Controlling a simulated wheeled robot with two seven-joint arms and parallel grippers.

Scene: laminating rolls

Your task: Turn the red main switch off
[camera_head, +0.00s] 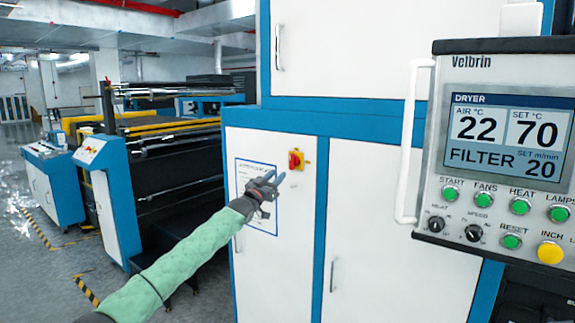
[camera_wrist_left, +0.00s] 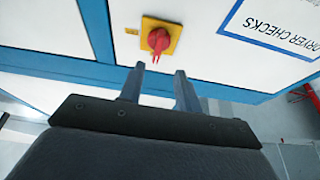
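The red main switch (camera_head: 294,160) is a red knob on a yellow square plate, on the white cabinet door near the top. It also shows in the left wrist view (camera_wrist_left: 158,40), just beyond the fingertips. My left gripper (camera_head: 270,179) is in front of the cabinet, a little left of and below the switch in the head view. In the left wrist view its two fingers (camera_wrist_left: 160,70) stand apart with nothing between them, and the knob lies ahead of them, apart from them. My right gripper is not in view.
A dryer control panel (camera_head: 505,150) with a white handle (camera_head: 408,140) stands at the right. A checks sheet (camera_head: 257,196) is on the cabinet (camera_head: 375,210) left of the switch. A roller machine (camera_head: 175,165) stands at the left, with free floor in front.

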